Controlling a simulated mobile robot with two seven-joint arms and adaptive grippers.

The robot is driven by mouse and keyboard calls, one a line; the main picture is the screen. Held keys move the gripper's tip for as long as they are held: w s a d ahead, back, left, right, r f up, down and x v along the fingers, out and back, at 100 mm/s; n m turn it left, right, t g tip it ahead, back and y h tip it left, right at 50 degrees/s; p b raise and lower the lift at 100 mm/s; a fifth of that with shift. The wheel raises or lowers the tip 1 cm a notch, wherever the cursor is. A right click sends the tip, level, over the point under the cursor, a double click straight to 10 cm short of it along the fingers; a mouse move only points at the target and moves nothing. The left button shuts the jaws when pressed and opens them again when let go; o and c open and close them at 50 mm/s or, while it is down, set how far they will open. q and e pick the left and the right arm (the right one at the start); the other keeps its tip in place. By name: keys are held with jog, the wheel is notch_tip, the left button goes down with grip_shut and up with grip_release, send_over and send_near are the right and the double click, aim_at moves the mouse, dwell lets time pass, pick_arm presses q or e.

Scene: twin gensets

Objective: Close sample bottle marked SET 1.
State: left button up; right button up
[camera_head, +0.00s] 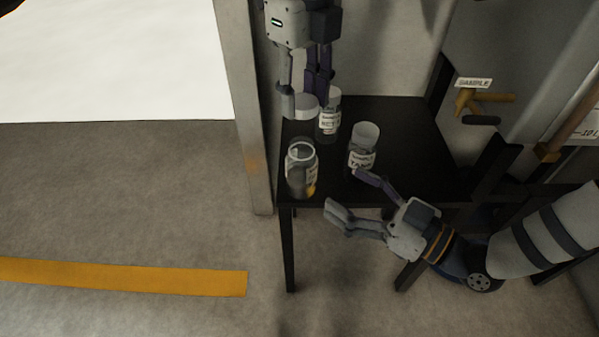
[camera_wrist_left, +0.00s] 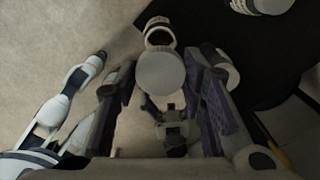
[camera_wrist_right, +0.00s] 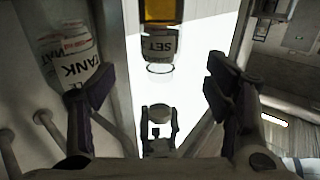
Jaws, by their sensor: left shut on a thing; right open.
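An open clear sample bottle (camera_head: 301,173) with amber liquid stands at the table's left front corner. In the right wrist view the bottle (camera_wrist_right: 158,45) appears inverted; its label reads SET, but I cannot read a number. My left gripper (camera_head: 305,98) is shut on a pale round lid (camera_head: 306,107), held above and apart from the open rim. The lid (camera_wrist_left: 160,73) also shows between the fingers in the left wrist view, with the open bottle (camera_wrist_left: 158,32) beyond it. My right gripper (camera_head: 349,190) is open and empty at the table's front edge, right of the bottle.
A lidded bottle (camera_head: 329,124) stands behind, near the held lid; its number is unclear. Another lidded bottle (camera_head: 362,153), marked TANK, stands to the right, near my right gripper. The black table (camera_head: 415,140) has free room at right. A post (camera_head: 240,100) borders it at left.

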aim_at(314, 172)
jog(key=x, duration=1.1)
grip_shut()
pick_arm(q)
jog(key=shift+a+f, duration=0.1)
jog(key=shift+f, duration=2.4)
jog(key=shift+f, duration=0.9)
jog(key=shift+f, duration=0.6)
